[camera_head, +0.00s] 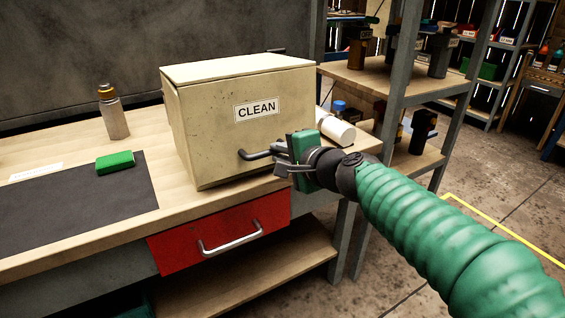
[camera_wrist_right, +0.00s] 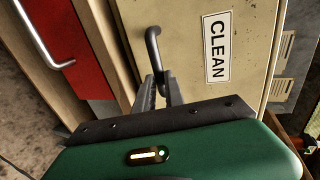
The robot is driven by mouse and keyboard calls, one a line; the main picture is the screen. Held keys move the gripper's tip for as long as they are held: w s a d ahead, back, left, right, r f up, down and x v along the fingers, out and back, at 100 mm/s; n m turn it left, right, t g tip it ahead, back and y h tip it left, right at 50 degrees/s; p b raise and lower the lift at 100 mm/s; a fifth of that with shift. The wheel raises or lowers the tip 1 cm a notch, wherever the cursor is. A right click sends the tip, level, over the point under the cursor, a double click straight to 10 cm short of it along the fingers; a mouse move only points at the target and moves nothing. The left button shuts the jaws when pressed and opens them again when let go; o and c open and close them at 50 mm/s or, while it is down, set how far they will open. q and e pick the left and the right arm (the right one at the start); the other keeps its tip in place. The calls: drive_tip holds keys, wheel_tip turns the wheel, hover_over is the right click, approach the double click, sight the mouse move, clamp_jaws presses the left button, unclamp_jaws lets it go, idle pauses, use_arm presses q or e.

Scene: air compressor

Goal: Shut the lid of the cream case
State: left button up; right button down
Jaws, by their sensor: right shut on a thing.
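The cream case (camera_head: 205,128) stands on the wooden workbench, with a "CLEAN" label on its front. Its lid (camera_head: 235,68) lies flat across the top, and no clear gap shows along its edge. A dark bar handle (camera_head: 252,154) sticks out low on the front. My right gripper (camera_head: 280,157) is at the handle's right end, shut on it. In the right wrist view, the fingers (camera_wrist_right: 160,90) meet the lower end of the handle (camera_wrist_right: 152,48), beside the label (camera_wrist_right: 216,47). My left gripper is not in view.
A bottle (camera_head: 113,112), a green block (camera_head: 115,160) and a dark mat (camera_head: 75,200) are on the bench left of the case. A white roll (camera_head: 337,128) lies right of it. A red drawer (camera_head: 220,232) is below, and metal shelving stands behind right.

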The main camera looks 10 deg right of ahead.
drive_tip(key=f, duration=0.1)
drive_tip(key=f+b, duration=0.1)
drive_tip(key=f, duration=0.1)
drive_tip(key=shift+w+a, duration=0.1)
drive_tip(key=shift+w, duration=0.15)
drive_tip(key=c, duration=2.1)
unclamp_jaws()
drive_tip(key=shift+r, duration=0.45)
drive_tip(key=shift+c, duration=0.2)
drive_tip(key=o, duration=0.5)
drive_tip(key=shift+s+r+p, duration=0.1)
drive_tip(key=shift+r+p, duration=0.05)
drive_tip(key=shift+p, duration=0.15)
drive_tip(key=shift+o, duration=1.2)
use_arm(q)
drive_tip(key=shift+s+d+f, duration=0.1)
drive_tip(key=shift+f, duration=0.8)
